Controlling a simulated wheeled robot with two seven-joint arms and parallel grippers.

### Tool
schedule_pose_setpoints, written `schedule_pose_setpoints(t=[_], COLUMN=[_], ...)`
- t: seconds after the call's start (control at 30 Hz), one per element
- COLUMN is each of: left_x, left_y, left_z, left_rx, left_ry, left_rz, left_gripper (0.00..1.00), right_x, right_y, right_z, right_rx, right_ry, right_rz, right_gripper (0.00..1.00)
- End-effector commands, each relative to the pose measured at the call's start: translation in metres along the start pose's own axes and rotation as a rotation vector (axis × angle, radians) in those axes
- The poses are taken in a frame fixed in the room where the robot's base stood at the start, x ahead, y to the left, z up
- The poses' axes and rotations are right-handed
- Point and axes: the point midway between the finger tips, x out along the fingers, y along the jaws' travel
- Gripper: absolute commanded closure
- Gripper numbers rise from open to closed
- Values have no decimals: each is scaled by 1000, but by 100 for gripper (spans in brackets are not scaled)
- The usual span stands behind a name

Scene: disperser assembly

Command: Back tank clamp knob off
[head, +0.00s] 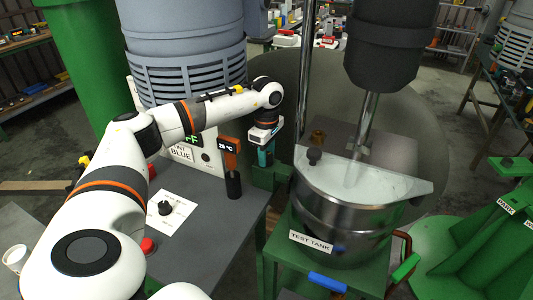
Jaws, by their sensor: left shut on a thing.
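The steel test tank (342,225) stands on a green stand, with a clear lid (365,178) on top. My left gripper (265,160) reaches down just behind and left of the tank, above a green bracket (266,178). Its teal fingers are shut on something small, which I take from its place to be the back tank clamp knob. The knob itself is hidden by the fingers. My right gripper is not in view.
A grey bench (215,225) at left holds a black dial, a red button (148,245) and an orange temperature display (230,155). A shaft (368,120) runs down into the tank.

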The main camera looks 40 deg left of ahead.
Motion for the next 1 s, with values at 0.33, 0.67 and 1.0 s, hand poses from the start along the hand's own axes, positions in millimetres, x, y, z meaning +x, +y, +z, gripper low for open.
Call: schedule_pose_setpoints(t=[0.33, 0.67, 1.0], left_x=[-2, -2, -2], left_y=[0, 0, 0], left_z=[0, 0, 0], left_rx=[-301, -615, -938], left_ry=[1, 1, 1], left_rz=[-1, -2, -2], left_gripper=[88, 88, 88], right_x=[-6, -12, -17], right_y=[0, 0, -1], right_z=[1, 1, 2], right_rx=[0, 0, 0], right_ry=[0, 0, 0], right_rz=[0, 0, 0], right_gripper=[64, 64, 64])
